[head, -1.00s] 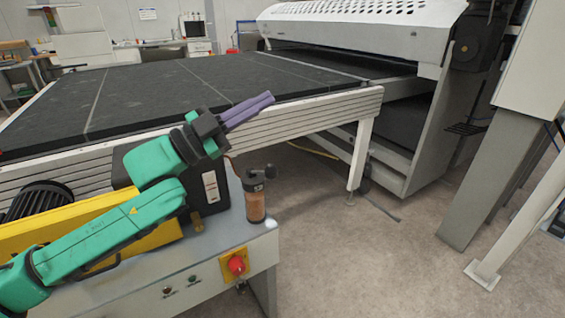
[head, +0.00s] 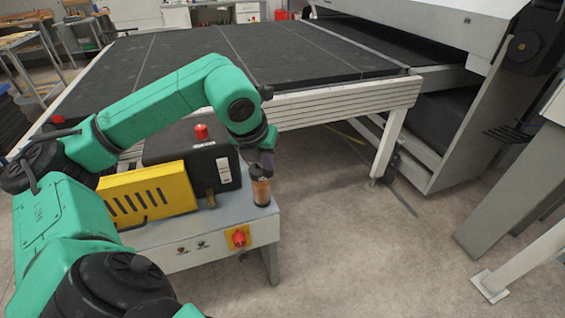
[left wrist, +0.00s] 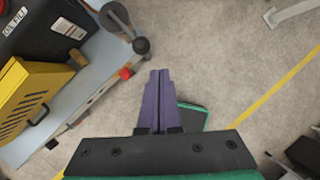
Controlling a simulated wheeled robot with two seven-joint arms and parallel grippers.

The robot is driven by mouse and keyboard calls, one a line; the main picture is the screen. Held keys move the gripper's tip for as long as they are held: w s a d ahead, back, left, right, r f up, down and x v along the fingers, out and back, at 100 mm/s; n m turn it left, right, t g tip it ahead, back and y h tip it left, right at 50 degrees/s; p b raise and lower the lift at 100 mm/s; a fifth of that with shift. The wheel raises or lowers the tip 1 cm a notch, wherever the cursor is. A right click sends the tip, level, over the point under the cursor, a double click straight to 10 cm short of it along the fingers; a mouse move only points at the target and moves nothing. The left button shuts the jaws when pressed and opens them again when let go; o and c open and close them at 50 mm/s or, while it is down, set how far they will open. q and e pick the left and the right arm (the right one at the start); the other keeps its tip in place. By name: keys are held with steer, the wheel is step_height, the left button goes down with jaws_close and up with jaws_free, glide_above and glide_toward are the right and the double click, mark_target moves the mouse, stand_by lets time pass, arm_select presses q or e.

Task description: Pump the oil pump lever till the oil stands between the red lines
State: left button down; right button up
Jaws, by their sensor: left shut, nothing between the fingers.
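The pump unit's black housing (head: 160,146) stands on a grey cabinet, with a pale gauge plate (head: 223,170) on its front; the oil level and red lines are too small to read. An amber cylinder (head: 260,191) stands at its right. In the left wrist view a dark ball knob (left wrist: 141,45), which looks like the lever's end, sits beside a round dark part. My left gripper (left wrist: 156,75) is shut and empty, its purple fingers side by side just short of the knob and apart from it in that picture. My right gripper is out of view.
A yellow guard (head: 148,195) and a red switch (head: 239,238) are on the cabinet (head: 205,245). A red cap (head: 201,132) tops the housing. The black conveyor table (head: 230,60) lies behind. Open floor (head: 330,240) is to the right.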

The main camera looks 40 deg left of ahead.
arm_select(q)
steer(key=shift+w+a+r+n+y, duration=0.15)
steer(key=shift+a+y, duration=0.15)
steer(key=shift+a, duration=0.3)
steer(key=shift+w+a+r+n+y, duration=0.15)
steer(key=shift+a+y, duration=0.15)
steer(key=shift+a, duration=0.3)
steer(key=shift+s, duration=0.15)
steer(key=b+x, duration=0.2)
steer(key=x, duration=0.5)
step_height(320, 180, down, 5)
steer(key=b, duration=0.4)
steer(key=shift+r, duration=0.25)
